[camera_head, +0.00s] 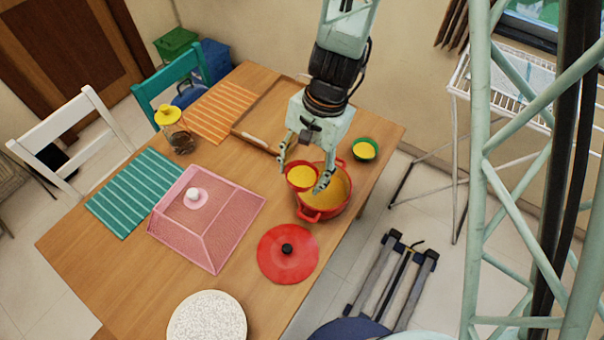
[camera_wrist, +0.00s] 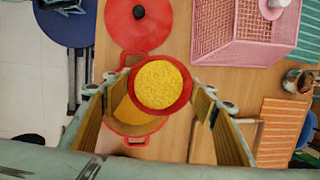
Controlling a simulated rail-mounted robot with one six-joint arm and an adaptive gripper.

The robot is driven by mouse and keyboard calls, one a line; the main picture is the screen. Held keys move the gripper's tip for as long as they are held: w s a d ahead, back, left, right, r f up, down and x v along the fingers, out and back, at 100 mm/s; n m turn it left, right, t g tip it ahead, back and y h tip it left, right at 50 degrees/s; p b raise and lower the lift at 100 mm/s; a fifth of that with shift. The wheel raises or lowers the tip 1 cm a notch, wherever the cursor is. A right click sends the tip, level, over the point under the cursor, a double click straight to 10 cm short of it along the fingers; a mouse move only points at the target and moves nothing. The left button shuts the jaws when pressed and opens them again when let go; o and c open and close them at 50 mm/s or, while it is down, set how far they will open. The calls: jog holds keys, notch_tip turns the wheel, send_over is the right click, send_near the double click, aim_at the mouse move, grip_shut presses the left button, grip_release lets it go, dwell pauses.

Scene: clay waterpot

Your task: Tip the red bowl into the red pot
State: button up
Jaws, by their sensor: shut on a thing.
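My gripper (camera_head: 303,178) is shut on the red bowl (camera_head: 303,184), one finger on each side. The bowl is full of yellow stuff and looks about level. It is above the left part of the red pot (camera_head: 325,214), which has two side handles and yellow contents. In the wrist view the bowl (camera_wrist: 187,104) sits between my fingers and covers part of the pot (camera_wrist: 133,144). The yellow surface in the pot shows beside it. The exact height of the bowl over the pot is hard to tell.
A red lid (camera_head: 286,261) lies in front of the pot. A green bowl (camera_head: 366,154) with yellow contents stands behind right. A pink mesh cover (camera_head: 200,222) is at left, a wooden tray (camera_head: 252,120) behind. A white speckled round (camera_head: 206,318) lies at the front edge.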

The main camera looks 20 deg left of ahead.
jog(key=shift+w+d+f+g+y+b, duration=0.1)
jog(key=shift+f+g+y+b, duration=0.7)
jog(key=shift+b, duration=2.9)
jog(key=shift+w+d+g+y+b, duration=0.15)
jog(key=shift+g+y+b, duration=0.8)
jog(key=shift+b, duration=1.25)
dwell(1.3)
jog(key=shift+y+b, duration=0.25)
jog(key=shift+b, duration=0.05)
dwell(0.5)
